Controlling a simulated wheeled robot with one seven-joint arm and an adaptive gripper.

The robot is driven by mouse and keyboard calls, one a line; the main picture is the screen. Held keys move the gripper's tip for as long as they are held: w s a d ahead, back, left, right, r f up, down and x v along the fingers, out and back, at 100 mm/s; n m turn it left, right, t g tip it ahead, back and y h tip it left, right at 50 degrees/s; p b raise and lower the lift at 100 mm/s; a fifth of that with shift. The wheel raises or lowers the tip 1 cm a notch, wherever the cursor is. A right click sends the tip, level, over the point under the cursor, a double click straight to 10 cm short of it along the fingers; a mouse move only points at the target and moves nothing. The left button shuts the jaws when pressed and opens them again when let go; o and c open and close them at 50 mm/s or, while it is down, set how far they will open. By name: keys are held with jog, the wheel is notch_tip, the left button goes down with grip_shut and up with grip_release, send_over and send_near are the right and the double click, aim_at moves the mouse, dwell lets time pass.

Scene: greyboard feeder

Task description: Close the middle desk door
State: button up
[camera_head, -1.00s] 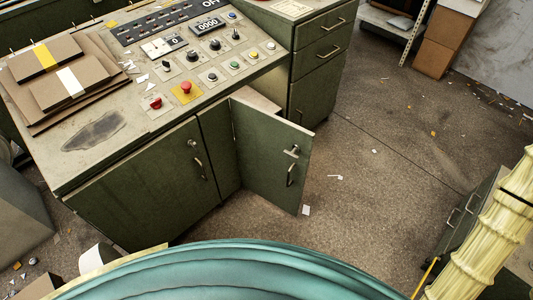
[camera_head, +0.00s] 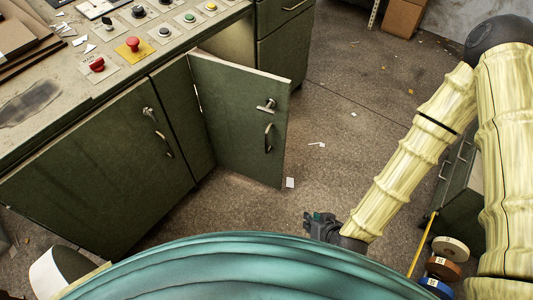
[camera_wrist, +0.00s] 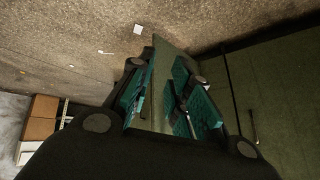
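The middle desk door (camera_head: 235,115) is a dark green panel on the desk front, swung wide open towards me. It has a latch handle (camera_head: 266,105) near its top free corner and a curved pull (camera_head: 268,138) below. My gripper (camera_head: 312,222) is in front of the door and to its right, apart from it, low in the head view. In the wrist view its two teal-padded fingers (camera_wrist: 160,97) are spread with nothing held. The door (camera_wrist: 163,60) shows edge-on beyond and between them. Part of the compartment behind the door is hidden by it.
A closed green door (camera_head: 100,170) with a handle is left of the open one. Drawers (camera_head: 285,40) stand behind it. A small cabinet (camera_head: 455,190) and tape rolls (camera_head: 445,262) are at right. Floor right of the door is mostly clear, with paper scraps (camera_head: 290,183).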

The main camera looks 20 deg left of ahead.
jog(key=w+a+f+n+t+y+b, duration=0.2)
jog(key=w+a+t+y+b, duration=0.15)
jog(key=w+a+b, duration=0.6)
jog(key=t+b, duration=0.7)
jog(key=b, duration=0.7)
send_near(267, 144)
jog(key=shift+m, duration=0.3)
jog(key=b+x, duration=0.3)
jog(key=x, duration=0.6)
jog(key=shift+f+b, duration=0.2)
jog(key=shift+b, duration=0.15)
jog(key=shift+x, duration=0.8)
jog(key=shift+r, duration=0.15)
grip_shut()
